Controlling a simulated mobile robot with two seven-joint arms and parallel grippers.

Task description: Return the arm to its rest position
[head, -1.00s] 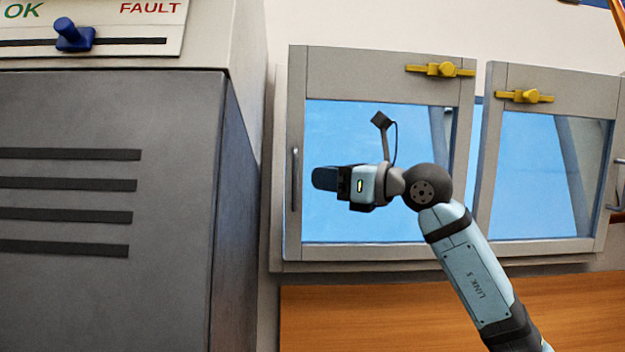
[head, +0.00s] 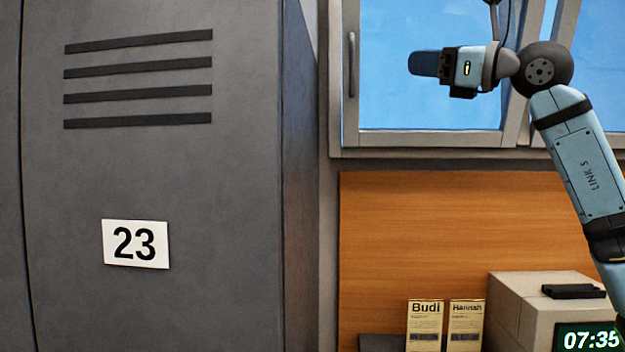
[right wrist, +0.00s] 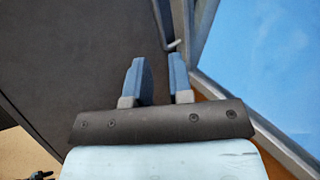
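My right arm comes in from the right edge of the head view, its pale blue link slanting up to a dark wrist joint. My right gripper (head: 423,63) points left in front of the window and holds nothing. In the right wrist view its two blue fingers (right wrist: 156,75) stand apart with an empty gap between them, so it is open. A dark grey surface and the window edge lie beyond the fingers. My left arm and gripper are not in view.
A grey locker (head: 240,190) with number plate 23 (head: 136,244) fills the left. The window (head: 400,138) is behind my arm. Below are an orange-brown wood panel (head: 420,230), two name cards (head: 425,325) and a beige box (head: 530,285) by a clock reading 07:35 (head: 588,338).

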